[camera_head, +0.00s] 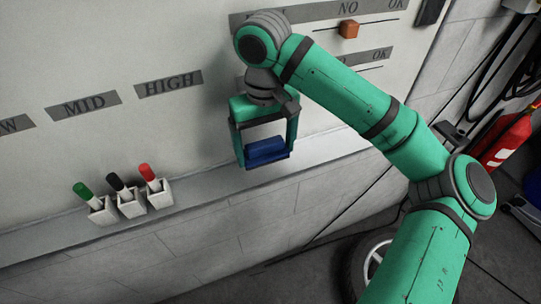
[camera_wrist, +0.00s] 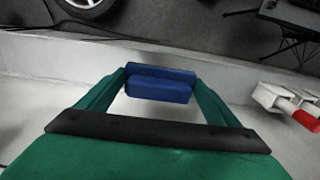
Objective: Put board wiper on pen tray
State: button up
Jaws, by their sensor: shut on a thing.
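The blue board wiper (camera_head: 266,151) is between the fingers of my gripper (camera_head: 265,154), which is shut on it. In the wrist view the wiper (camera_wrist: 160,84) spans the gap between the two green fingertips of my gripper (camera_wrist: 160,85). The pen tray (camera_head: 215,192) is the pale ledge along the foot of the whiteboard. The wiper is over or at this ledge, right of the pen holders. I cannot tell whether its underside touches the ledge. The ledge also shows in the wrist view (camera_wrist: 60,62).
Three white holders (camera_head: 131,203) with green, black and red markers stand on the ledge at left. They partly show at right in the wrist view (camera_wrist: 285,100). An orange block (camera_head: 349,30) is on the board. A wheel (camera_head: 372,262) and red extinguisher (camera_head: 505,143) are at right.

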aim_at(273, 137)
jog(key=w+d+f, duration=0.1)
jog(key=w+f, duration=0.1)
jog(key=shift+d+f, duration=0.35)
jog(key=shift+d, duration=0.05)
jog(key=shift+w+a+f, duration=0.1)
jog(key=shift+f, duration=1.6)
jog(key=o, duration=1.3)
notch_tip(273, 137, up, 12)
jog(key=shift+w, duration=0.1)
jog(key=shift+a, duration=0.1)
jog(key=shift+d, duration=0.2)
